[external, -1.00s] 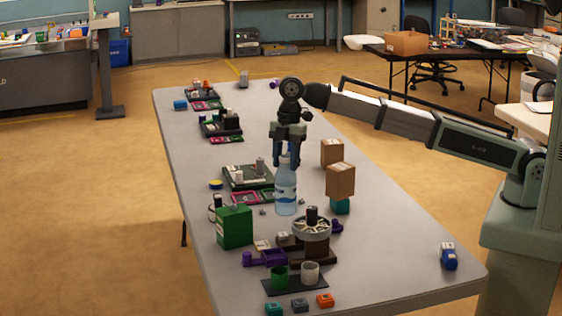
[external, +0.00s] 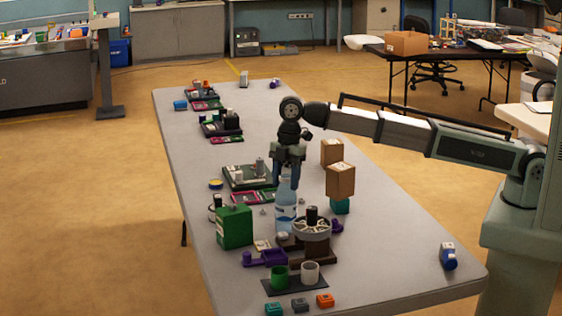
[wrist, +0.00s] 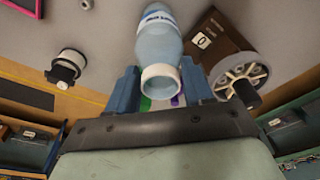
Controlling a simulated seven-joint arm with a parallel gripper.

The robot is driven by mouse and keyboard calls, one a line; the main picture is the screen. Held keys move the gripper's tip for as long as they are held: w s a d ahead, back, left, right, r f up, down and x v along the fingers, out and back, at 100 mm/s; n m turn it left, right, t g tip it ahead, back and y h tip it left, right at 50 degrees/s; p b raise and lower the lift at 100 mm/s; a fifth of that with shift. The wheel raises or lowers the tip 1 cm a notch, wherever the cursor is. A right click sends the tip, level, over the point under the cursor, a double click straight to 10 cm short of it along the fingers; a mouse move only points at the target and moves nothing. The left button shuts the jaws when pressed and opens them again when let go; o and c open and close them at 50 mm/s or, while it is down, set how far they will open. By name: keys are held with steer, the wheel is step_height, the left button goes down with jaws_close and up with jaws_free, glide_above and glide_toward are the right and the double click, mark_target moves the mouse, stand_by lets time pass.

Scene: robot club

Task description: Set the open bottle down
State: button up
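The open bottle (external: 286,212) is clear with a blue-and-white label. It stands upright in the external view, between the green box and the spoked wheel. My gripper (external: 287,180) points down over it, with its fingers on both sides of the neck. In the wrist view the bottle (wrist: 158,42) shows an uncapped round mouth between the two blue fingertips of my gripper (wrist: 160,88), which look shut on the neck. Its lower edge is close to the tabletop or on it; I cannot tell which, as things in front crowd its base.
On the grey table (external: 390,270), a green box (external: 234,227) is left of the bottle and a spoked wheel (external: 312,229) on a brown stand is at its front right. Stacked cardboard boxes (external: 340,180) stand to the right. Cups (external: 310,272) are in front. The table's right front is mostly clear.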

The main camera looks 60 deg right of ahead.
steer(key=o, duration=0.4)
steer(key=shift+r, duration=0.1)
steer(key=r, duration=0.4)
steer(key=d+r, duration=0.1)
steer(key=r, duration=0.7)
steer(key=shift+d, duration=0.4)
